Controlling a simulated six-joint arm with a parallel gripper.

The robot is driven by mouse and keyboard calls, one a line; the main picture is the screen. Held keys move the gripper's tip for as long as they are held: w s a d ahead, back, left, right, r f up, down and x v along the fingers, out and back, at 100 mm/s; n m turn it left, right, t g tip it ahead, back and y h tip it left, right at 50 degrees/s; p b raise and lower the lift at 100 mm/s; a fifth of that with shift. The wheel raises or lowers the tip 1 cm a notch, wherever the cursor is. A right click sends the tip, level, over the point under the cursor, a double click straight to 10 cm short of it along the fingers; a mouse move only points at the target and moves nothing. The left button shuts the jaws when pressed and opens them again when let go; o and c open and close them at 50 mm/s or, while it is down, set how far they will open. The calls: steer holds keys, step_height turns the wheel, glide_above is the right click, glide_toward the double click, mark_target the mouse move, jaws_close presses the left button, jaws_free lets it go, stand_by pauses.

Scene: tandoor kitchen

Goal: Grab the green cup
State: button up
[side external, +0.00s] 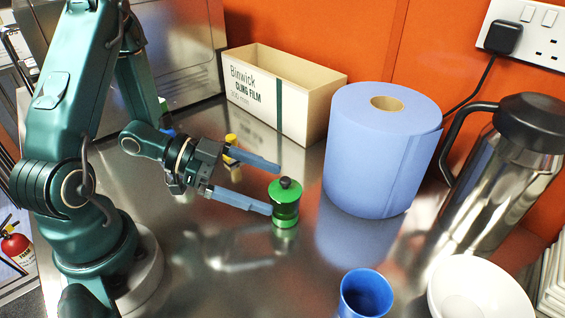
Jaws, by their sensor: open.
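A blue cup (366,294) stands at the bottom edge, partly cut off.
A large blue paper roll (375,155) stands right of the green container. A cling film box (272,95) is behind. A steel flask (500,165) and white bowl (475,292) are at right. A small yellow item (231,141) sits behind my gripper.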

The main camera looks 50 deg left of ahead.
mark_target(288, 195)
steer(key=shift+d+f, duration=0.1)
steer(key=shift+f, duration=0.3)
steer(key=shift+x, duration=2.45)
steer(key=c, duration=1.5)
steer(key=shift+c, duration=0.4)
steer(key=shift+r, duration=0.2)
